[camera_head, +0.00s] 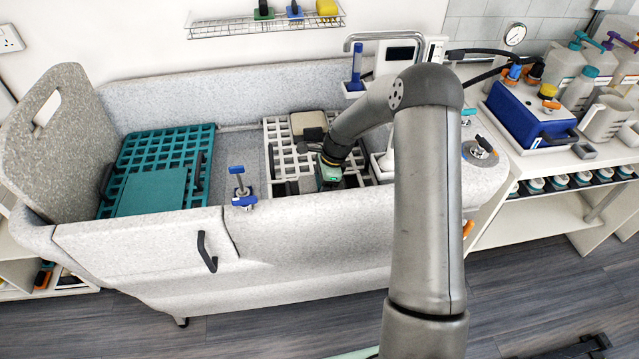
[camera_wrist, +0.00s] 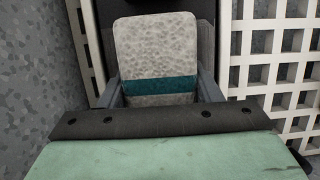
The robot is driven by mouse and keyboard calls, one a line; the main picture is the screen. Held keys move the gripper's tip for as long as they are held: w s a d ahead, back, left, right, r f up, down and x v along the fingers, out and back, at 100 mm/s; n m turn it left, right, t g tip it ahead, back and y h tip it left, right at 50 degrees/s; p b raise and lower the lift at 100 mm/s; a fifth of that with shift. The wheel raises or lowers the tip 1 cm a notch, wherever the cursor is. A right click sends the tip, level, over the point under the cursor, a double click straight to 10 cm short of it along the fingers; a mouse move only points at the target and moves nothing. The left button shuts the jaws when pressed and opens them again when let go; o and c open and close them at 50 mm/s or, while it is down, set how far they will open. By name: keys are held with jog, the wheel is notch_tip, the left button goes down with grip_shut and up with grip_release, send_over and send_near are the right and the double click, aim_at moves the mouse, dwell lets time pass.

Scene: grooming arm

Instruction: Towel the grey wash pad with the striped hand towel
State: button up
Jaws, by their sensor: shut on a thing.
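My gripper (camera_head: 330,172) is low over the white grid in the right half of the grey tub, pointing down. In the wrist view its two grey fingers (camera_wrist: 160,95) are shut on a pale, speckled cloth with a teal band, which I take as the striped hand towel (camera_wrist: 157,48). A beige, rounded piece with a dark part below it shows just behind my gripper in the head view; I cannot tell whether it is the towel or the grey wash pad. A dark grey surface lies behind the towel in the wrist view. Contact with the pad cannot be made out.
The white grid (camera_head: 282,160) lies around my gripper. A teal grid (camera_head: 170,150) with a teal mat (camera_head: 150,192) fills the tub's left end. A blue-handled fitting (camera_head: 241,188) stands on the front rim. The tap (camera_head: 375,36) rises behind my arm. A blue box (camera_head: 525,115) and bottles stand right.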

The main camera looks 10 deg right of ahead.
jog(key=s, duration=0.6)
jog(key=shift+s+a+f, duration=0.15)
jog(key=shift+s, duration=0.1)
jog(key=shift+w, duration=0.25)
dwell(0.3)
jog(key=shift+w+b, duration=0.3)
jog(key=shift+w, duration=2.8)
jog(key=shift+w, duration=0.1)
jog(key=w, duration=0.5)
jog(key=shift+w+d, duration=0.3)
jog(key=shift+w, duration=0.05)
